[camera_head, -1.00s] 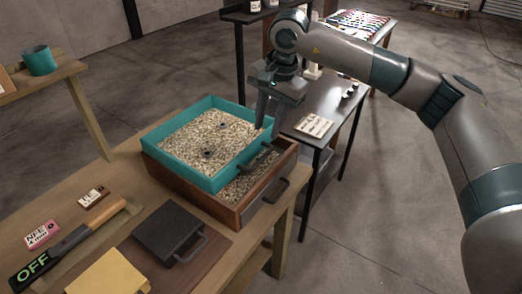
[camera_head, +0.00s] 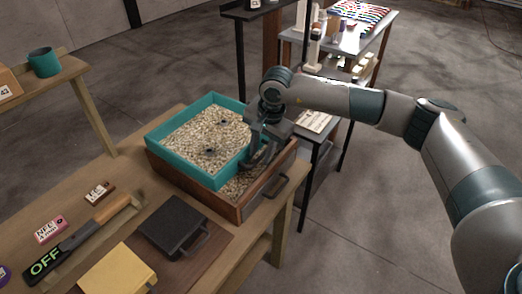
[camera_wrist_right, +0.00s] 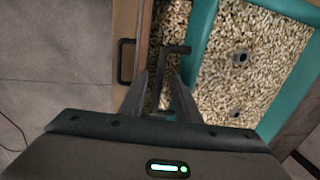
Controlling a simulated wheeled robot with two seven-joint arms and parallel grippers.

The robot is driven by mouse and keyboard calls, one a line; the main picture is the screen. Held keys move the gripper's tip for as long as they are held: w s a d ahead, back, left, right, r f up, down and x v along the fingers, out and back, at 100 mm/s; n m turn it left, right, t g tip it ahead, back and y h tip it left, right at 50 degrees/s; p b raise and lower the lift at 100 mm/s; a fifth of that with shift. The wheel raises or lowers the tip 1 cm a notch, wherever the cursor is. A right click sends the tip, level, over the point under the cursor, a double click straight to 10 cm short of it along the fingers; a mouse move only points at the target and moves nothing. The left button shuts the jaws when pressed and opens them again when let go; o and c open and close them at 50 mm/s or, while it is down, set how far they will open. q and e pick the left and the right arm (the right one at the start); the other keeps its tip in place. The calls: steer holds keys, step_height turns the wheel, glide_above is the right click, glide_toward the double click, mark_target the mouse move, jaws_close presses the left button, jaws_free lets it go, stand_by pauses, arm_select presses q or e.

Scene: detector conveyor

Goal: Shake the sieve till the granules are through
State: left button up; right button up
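A teal square sieve (camera_head: 178,164) full of pale granules (camera_head: 200,134) sits on a wooden box (camera_head: 195,190). Two dark round spots show in the granules. More granules lie in the uncovered strip of the box at the right. My right gripper (camera_head: 258,160) is down at the sieve's right side, over its dark handle. In the right wrist view, my right gripper (camera_wrist_right: 165,85) has its fingers apart on both sides of the handle (camera_wrist_right: 163,76), with gaps visible. The sieve (camera_wrist_right: 200,45) is to the right there. My left gripper is out of view.
On the wooden table a dark lidded box (camera_head: 172,226), a yellow block (camera_head: 116,270) and an OFF-labelled bar (camera_head: 48,262) lie in front. A dark side table (camera_head: 318,150) stands beyond the box. The box's own handle (camera_head: 275,184) juts out at the right.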

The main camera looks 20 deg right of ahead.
jaws_close()
